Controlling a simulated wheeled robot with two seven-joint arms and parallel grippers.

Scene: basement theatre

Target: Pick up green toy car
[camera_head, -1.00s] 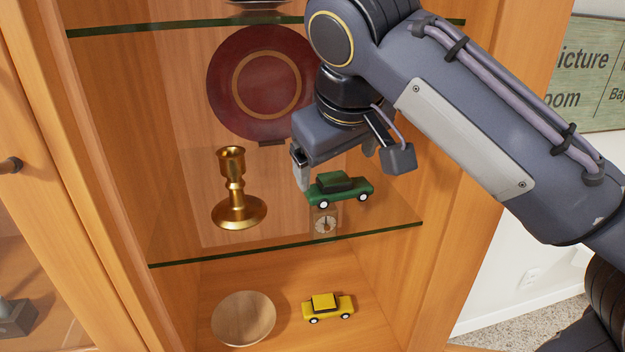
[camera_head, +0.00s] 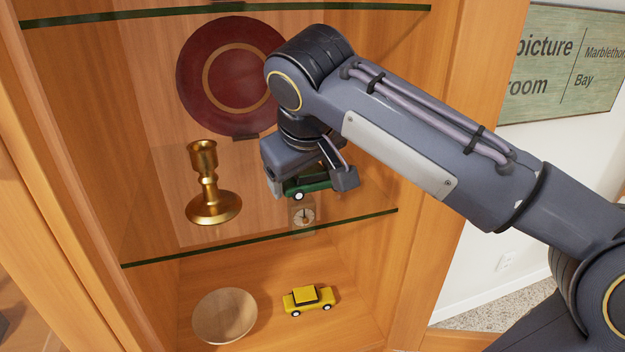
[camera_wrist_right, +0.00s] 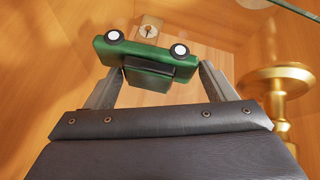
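The green toy car (camera_head: 308,187) sits on the glass shelf (camera_head: 345,218), partly hidden by my right gripper. My right gripper (camera_head: 302,188) is lowered from above over the car. In the right wrist view the car (camera_wrist_right: 150,60) lies at the fingertips, its dark cabin between the two spread fingers (camera_wrist_right: 162,72). The left fingertip overlaps the car's body in the picture, and the right one is just off its end. I see no clear grip on it. My left gripper is not in view.
A brass candlestick (camera_head: 208,190) stands left of the car on the same shelf; it also shows in the wrist view (camera_wrist_right: 278,90). A dark red plate (camera_head: 225,75) leans behind. Below are a wooden bowl (camera_head: 224,316), a yellow toy car (camera_head: 308,299) and a small clock (camera_head: 304,215).

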